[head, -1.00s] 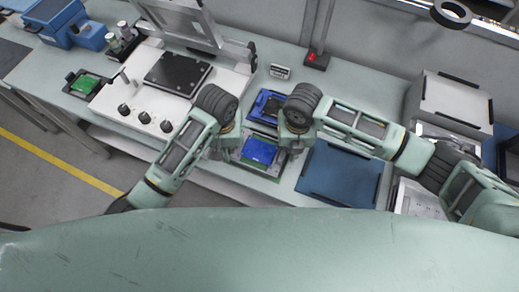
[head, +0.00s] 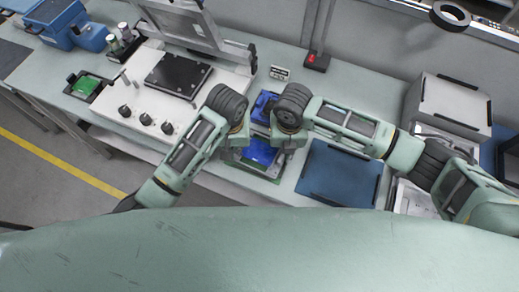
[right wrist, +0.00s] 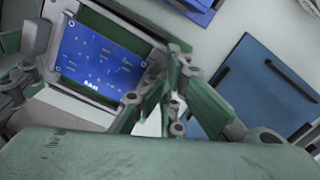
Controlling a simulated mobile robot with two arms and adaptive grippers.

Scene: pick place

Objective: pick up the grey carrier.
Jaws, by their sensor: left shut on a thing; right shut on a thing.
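The grey carrier (head: 256,168) sits near the front edge of the bench, in the middle of the head view, with a blue circuit board (head: 262,150) in it. In the right wrist view the board (right wrist: 98,52) shows large at the upper left, framed by the carrier's rim (right wrist: 125,25). My left gripper (head: 237,146) is shut on the carrier's left side. My right gripper (head: 286,142) is shut on its right side; its green fingers (right wrist: 172,85) show by the carrier's edge. The fingertips partly hide the rim. I cannot tell whether the carrier is clear of the bench.
A blue mat (head: 338,173) lies to the right. A white machine (head: 170,80) with a black plate and knobs stands to the left, with a small tray holding a green board (head: 85,87) beyond it. A blue item (head: 264,104) lies just behind the carrier. Grey boxes (head: 450,105) stand at the right.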

